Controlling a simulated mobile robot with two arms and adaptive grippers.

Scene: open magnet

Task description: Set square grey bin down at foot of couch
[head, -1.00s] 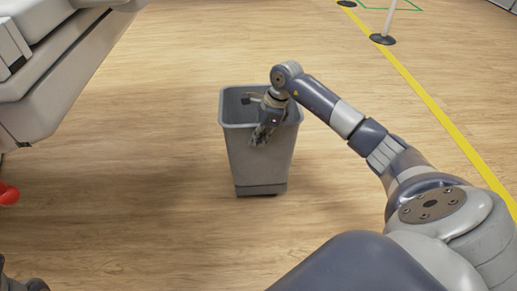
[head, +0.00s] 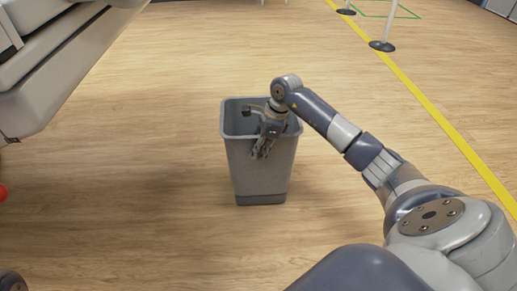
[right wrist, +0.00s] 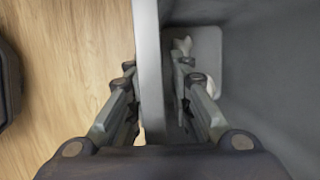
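In the right wrist view, my right gripper (right wrist: 155,68) has one finger on each side of the bin's wall (right wrist: 149,60). The left finger is close to the wall; a dark gap shows between the wall and the right finger, so it looks open around the rim. The couch (head: 60,75), a large pale grey piece, is at upper left, apart from the bin. My left gripper is not in view.
Bare wood floor (head: 130,180) lies between the bin and the couch. A red knob (head: 3,193) shows at the left edge. A yellow floor line (head: 440,125) runs down the right side, with a post on a dark base (head: 382,46) beside it.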

